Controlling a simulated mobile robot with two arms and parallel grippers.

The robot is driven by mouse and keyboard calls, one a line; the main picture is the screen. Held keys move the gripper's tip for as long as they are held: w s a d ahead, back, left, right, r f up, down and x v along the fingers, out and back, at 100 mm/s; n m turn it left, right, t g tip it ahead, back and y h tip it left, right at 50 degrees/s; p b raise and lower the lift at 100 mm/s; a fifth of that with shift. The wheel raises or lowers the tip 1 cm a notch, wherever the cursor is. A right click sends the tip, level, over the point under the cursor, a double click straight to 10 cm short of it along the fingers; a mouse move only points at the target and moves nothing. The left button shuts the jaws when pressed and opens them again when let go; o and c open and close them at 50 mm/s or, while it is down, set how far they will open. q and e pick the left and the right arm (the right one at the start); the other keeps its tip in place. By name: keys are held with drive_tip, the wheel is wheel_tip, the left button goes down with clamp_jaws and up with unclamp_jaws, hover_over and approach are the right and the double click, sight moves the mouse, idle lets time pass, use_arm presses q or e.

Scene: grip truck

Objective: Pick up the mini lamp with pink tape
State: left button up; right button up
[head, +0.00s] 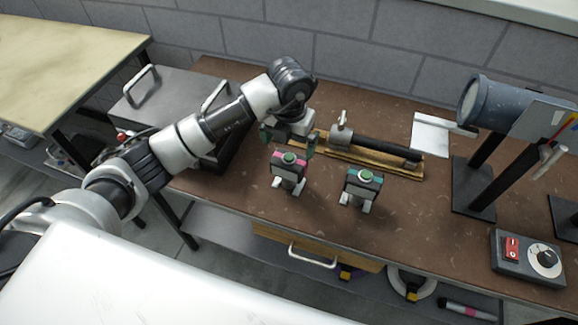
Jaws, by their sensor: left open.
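I cannot tell whether a finger touches the lamp. My right gripper is out of view.
Behind the lamps lies a wooden board with a black rod (375,148). A large spotlight (490,100) stands at right, with a dimmer box (527,257) in front of it. A grey case (170,100) is at left. The table (420,232) is clear in front of the lamps.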

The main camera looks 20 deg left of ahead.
sight(289, 157)
use_arm(q)
wheel_tip(289, 157, down, 4)
drive_tip(key=shift+r, duration=0.2)
drive_tip(key=shift+f+p, duration=0.55)
drive_tip(key=shift+f, duration=0.05)
wheel_tip(289, 157, down, 4)
drive_tip(key=shift+r+p, duration=0.2)
drive_tip(key=shift+p, duration=0.35)
drive_tip(key=shift+w+f, duration=0.1)
drive_tip(key=shift+f, duration=0.25)
drive_tip(key=shift+r, duration=0.1)
drive_tip(key=c, duration=0.9)
